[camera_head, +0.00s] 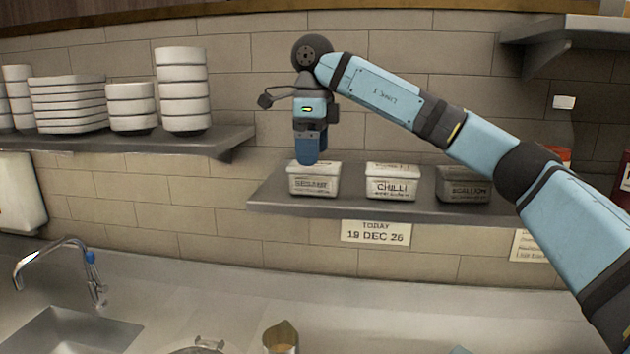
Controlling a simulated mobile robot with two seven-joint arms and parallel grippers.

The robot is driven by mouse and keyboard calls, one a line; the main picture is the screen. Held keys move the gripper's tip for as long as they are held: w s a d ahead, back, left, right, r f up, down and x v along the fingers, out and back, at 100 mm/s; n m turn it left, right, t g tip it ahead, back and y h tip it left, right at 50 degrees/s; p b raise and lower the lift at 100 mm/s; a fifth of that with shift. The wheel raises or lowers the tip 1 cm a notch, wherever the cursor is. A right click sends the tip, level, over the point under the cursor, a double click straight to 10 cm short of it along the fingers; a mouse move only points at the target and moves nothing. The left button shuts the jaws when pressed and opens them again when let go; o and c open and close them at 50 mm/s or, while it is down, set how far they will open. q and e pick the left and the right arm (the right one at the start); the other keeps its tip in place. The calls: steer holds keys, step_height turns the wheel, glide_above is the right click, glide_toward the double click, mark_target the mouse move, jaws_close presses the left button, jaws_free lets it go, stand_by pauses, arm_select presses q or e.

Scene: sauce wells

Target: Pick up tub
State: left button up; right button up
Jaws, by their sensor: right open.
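Several labelled tubs stand in a row on a wall shelf. The left white tub (313,184) has a label that seems to read sesame. The middle white tub (392,187) reads chilli. A darker tub (464,188) to the right seems to read scallion and is partly behind my right arm. My right gripper (307,160) points down over the left tub, its fingertips at about the height of the rim. The gap between its fingers is hard to see, and it holds nothing that I can make out. My left gripper is out of view.
The tub shelf (350,206) sticks out from the tiled wall. Stacked white bowls (182,90) fill a shelf at left. A bottle (562,125) stands behind my right arm. Below are a sink (75,330), a tap (65,258) and a metal jug (281,338).

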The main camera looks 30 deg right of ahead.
mark_target(312, 172)
steer(key=shift+f+p, duration=0.3)
steer(key=shift+f, duration=0.3)
steer(key=f, duration=0.2)
steer(key=f+p, duration=0.1)
steer(key=f, duration=0.1)
steer(key=shift+w+d, duration=0.15)
steer(key=shift+w, duration=0.05)
steer(key=shift+c, duration=0.9)
steer(key=c, duration=1)
